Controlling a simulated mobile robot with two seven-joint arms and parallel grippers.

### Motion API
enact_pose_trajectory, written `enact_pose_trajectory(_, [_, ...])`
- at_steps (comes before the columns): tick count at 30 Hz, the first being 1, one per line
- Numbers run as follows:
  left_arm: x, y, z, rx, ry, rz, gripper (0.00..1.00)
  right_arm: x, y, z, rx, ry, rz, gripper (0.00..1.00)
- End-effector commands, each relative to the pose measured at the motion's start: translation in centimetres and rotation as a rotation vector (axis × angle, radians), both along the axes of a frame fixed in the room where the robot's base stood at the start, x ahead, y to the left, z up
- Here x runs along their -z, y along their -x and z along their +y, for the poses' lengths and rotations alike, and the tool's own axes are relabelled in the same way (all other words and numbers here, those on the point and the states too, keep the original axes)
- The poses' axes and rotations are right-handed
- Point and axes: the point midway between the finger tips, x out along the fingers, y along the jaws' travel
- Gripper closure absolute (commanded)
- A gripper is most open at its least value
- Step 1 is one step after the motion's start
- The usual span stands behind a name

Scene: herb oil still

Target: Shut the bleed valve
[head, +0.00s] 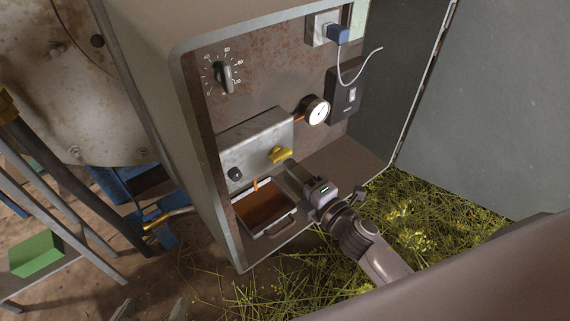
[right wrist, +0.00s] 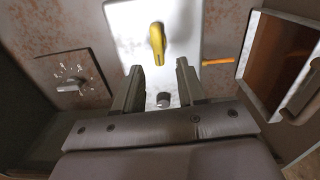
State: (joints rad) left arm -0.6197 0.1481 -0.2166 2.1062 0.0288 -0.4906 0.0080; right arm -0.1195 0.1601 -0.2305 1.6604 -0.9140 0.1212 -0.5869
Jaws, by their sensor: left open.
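The yellow handle (head: 280,154), which I take to be the bleed valve's, sits on the front of a pale metal box (head: 240,146) inside the open cabinet. In the right wrist view the yellow handle (right wrist: 157,42) lies beyond my fingertips, apart from them. My right gripper (right wrist: 160,80) is open, with nothing held between its fingers. In the head view my right gripper (head: 296,174) is just below and right of the handle. My left gripper (head: 150,311) is open and empty at the bottom edge, outside the cabinet; only its fingertips show.
A tray of brown liquid (head: 266,205) stands below the box under a copper spout (head: 255,184). A dial knob (head: 224,77), a round gauge (head: 318,111) and a dark switch box (head: 343,95) with a looping white cable are on the back panel.

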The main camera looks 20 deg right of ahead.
Motion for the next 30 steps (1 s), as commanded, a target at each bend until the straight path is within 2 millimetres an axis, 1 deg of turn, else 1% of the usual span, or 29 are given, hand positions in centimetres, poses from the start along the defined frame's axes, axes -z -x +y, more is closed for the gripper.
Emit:
enact_pose_trajectory(1, [0.0,0.0,0.1,-0.001,-0.001,0.002,0.0,0.1,0.6,-0.2,0.001,0.0,0.002,0.6])
enact_pose_trajectory(6, [0.0,0.1,0.2,0.001,-0.005,0.002,0.0,0.0,1.7,-0.6,0.0,0.0,0.0,0.6])
enact_pose_trajectory(24, [0.1,0.1,0.3,0.002,-0.01,0.005,0.0,0.0,2.0,-0.8,0.002,-0.006,0.003,0.6])
enact_pose_trajectory(27, [0.1,0.1,0.3,0.002,-0.009,0.005,0.0,0.3,2.6,-1.1,0.028,-0.073,0.042,0.6])
enact_pose_trajectory(29, [0.1,0.1,0.3,0.001,-0.007,0.005,0.0,0.7,3.3,-1.5,0.062,-0.164,0.092,0.6])
enact_pose_trajectory(30, [0.1,0.1,0.3,0.0,-0.007,0.006,0.0,1.0,3.9,-1.9,0.093,-0.247,0.139,0.6])
